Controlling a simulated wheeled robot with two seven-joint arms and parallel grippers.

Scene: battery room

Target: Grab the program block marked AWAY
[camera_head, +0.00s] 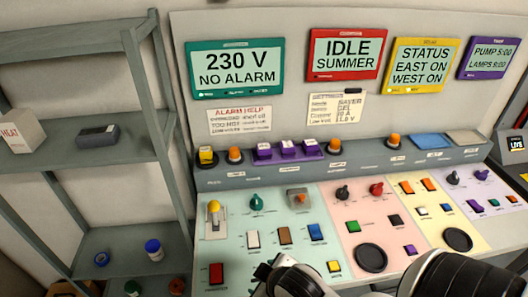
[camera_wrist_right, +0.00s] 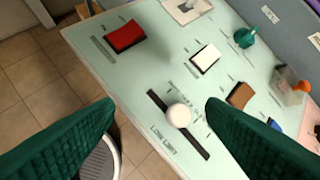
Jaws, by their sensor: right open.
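No marking AWAY can be read in either view. In the head view three purple blocks with pale tops, a left one (camera_head: 262,151), a middle one (camera_head: 287,149) and a right one (camera_head: 310,147), stand in a row on the console ledge; their lettering is too small to read. My right gripper (camera_wrist_right: 160,103) shows in the right wrist view as two green fingers, spread wide with nothing between them. It is over the left front of the console, near a slider with a white knob (camera_wrist_right: 179,115). My left gripper is out of view.
The console's sloped panel (camera_head: 222,247) carries switches and knobs, including a red rocker (camera_head: 216,273). Orange-topped buttons (camera_head: 235,155) flank the purple blocks. A metal shelf (camera_head: 75,55) at left holds a white box marked HEAT (camera_head: 17,131). Tiled floor lies beside the console.

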